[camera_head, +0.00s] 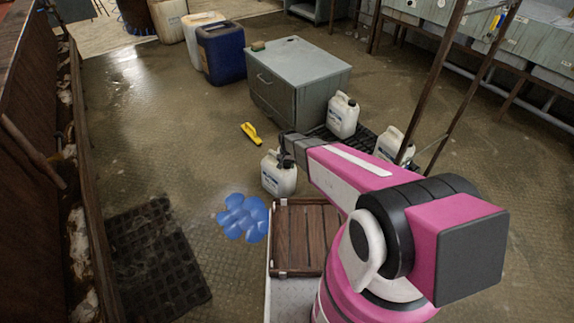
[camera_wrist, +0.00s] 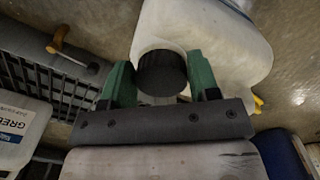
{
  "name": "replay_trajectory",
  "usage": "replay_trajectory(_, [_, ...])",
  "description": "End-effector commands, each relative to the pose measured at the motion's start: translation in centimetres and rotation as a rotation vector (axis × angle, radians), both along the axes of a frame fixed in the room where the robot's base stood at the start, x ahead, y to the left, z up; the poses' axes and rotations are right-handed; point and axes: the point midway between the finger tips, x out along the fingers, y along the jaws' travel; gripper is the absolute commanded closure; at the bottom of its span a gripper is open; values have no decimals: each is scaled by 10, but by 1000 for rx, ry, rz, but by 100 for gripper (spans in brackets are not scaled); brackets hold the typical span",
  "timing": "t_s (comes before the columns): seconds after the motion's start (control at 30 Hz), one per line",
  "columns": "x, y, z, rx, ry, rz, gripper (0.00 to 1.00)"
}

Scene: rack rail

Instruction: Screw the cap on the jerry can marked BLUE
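A white jerry can (camera_head: 278,176) stands upright on the floor just beyond the wooden crate top, with a label on its front that is too small to read. It also fills the upper middle of the wrist view (camera_wrist: 235,45). My gripper (camera_head: 288,152) is over its top. In the wrist view the two green fingers (camera_wrist: 160,82) close on the sides of a round black cap (camera_wrist: 162,72). The cap is at the can's neck; whether it is threaded on is hidden. Two more white jerry cans (camera_head: 342,116) (camera_head: 392,146) stand to the right; one in the wrist view (camera_wrist: 18,128) reads "GREE".
A blue splotch (camera_head: 243,217) lies on the floor left of the slatted wooden top (camera_head: 306,236). A yellow object (camera_head: 251,133) lies behind the can. A grey cabinet (camera_head: 297,82), dark mats (camera_head: 157,262) and rack posts (camera_head: 432,80) stand around.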

Motion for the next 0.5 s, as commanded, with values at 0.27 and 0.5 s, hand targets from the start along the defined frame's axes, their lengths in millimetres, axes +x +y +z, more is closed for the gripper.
replay_trajectory(0.27, [0,-1,-1,-1,0,-1,72])
replay_trajectory(0.5, [0,-1,-1,-1,-1,-9,76])
